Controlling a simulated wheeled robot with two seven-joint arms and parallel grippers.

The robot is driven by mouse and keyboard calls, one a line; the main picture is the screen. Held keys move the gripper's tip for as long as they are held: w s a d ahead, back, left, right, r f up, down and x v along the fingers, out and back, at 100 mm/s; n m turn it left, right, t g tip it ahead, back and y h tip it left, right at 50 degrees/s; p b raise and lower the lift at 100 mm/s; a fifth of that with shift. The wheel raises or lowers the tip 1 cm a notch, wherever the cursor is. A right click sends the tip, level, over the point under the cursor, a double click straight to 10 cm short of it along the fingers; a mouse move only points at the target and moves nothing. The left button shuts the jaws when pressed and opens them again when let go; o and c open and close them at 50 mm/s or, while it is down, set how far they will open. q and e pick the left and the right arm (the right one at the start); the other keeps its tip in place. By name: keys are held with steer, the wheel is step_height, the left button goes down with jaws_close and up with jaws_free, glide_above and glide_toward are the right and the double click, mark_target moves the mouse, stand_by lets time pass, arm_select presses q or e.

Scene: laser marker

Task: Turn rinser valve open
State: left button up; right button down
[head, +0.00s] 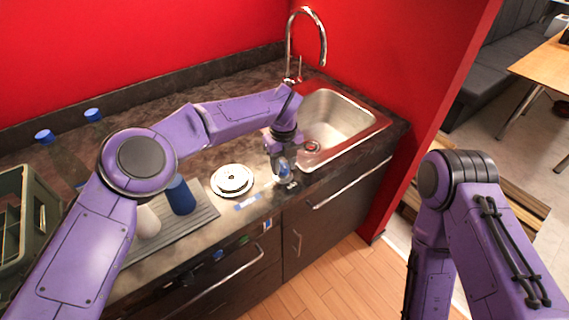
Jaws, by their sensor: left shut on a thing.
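The round white rinser (232,180) sits on the dark countertop near its front edge. A short pale-and-blue piece (247,203) lies in front of it, and I cannot tell whether it is a pipe or a handle. My left gripper (285,178) points down at the counter's front edge, right of the rinser and left of the sink. It is shut on a small blue part, which looks like the rinser valve; the fingers mostly hide it, so its angle is unclear. My right arm is at the right, and its gripper is out of view.
A steel sink (338,122) with a tall curved faucet (306,40) is behind right of my left gripper. A blue cup (180,195) and a white cup (147,222) stand on a drain mat (200,222). A crate (40,215) and blue-capped bottles (93,116) are at the left.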

arm_select(q)
steer(key=m, duration=0.3)
steer(key=shift+a+m, duration=0.15)
steer(key=shift+m, duration=0.15)
steer(key=m, duration=0.4)
steer(key=shift+m, duration=0.3)
steer(key=m+p, duration=0.1)
steer(key=m, duration=0.3)
steer(key=shift+w+r, duration=0.1)
steer(key=shift+m, duration=2)
